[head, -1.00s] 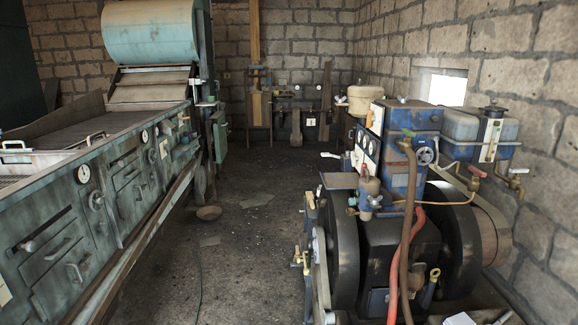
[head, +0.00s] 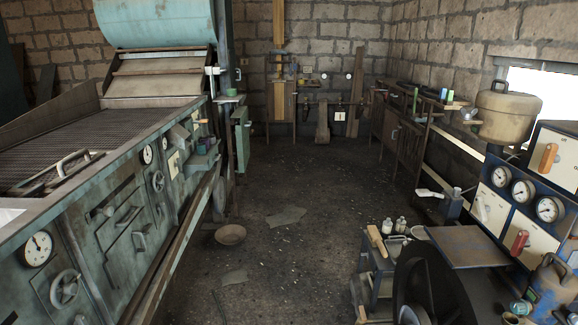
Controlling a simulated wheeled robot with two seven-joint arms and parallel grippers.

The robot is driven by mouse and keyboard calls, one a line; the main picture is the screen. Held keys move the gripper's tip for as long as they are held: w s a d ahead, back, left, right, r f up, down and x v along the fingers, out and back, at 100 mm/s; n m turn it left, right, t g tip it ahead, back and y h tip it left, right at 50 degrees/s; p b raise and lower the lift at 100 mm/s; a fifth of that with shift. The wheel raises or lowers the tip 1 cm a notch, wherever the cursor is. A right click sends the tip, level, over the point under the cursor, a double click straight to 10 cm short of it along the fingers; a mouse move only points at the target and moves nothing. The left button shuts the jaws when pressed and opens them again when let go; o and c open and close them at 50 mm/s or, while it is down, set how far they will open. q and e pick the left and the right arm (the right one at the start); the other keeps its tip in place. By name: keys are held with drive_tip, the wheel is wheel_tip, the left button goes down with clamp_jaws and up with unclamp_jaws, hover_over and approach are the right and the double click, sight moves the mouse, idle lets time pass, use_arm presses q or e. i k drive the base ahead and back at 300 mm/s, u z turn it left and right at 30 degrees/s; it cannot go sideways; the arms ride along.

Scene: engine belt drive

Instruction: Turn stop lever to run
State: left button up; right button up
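The blue engine control panel (head: 509,162) stands at the right edge in the head view, with gauges and pale plates on its face. A lever with a red handle (head: 520,241) and one with an orange handle (head: 548,157) are on it. I cannot tell which of these, if either, is the stop lever, nor read the plates. The engine's dark flywheel (head: 435,285) is below, cut off by the bottom edge. Neither of my grippers is in view.
A long green machine (head: 120,240) with a sloping mesh bed fills the left. The dark floor (head: 290,240) between it and the engine is mostly open, with a bowl (head: 230,234) on it. A workbench (head: 390,130) stands along the right wall.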

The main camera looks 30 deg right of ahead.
sight(521, 241)
drive_tip(key=z, duration=0.5)
drive_tip(key=i, duration=1.65)
drive_tip(key=z, duration=1.15)
